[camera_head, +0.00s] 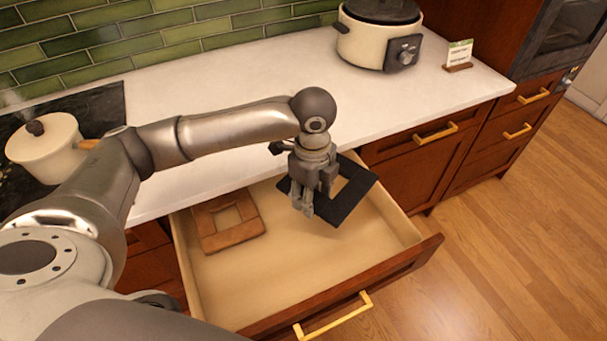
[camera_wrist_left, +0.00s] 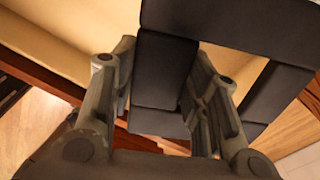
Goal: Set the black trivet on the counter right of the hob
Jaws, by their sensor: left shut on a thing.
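The black trivet (camera_head: 357,199) is a square frame with an open middle, held tilted over the open drawer. My left gripper (camera_head: 312,203) is shut on one side bar of it. In the left wrist view, a bar of the trivet (camera_wrist_left: 165,68) sits between the two fingers of the gripper (camera_wrist_left: 160,88). The black hob (camera_head: 105,102) is at the left edge of the white counter (camera_head: 220,85). The counter right of the hob is bare behind my left arm. My right gripper is not in view.
The open drawer (camera_head: 285,284) juts out below the counter and holds a brown wooden square trivet (camera_head: 228,222). A cream pot (camera_head: 45,150) stands on the hob. A cream slow cooker (camera_head: 376,38) and a small card stand (camera_head: 458,57) are at the counter's far right.

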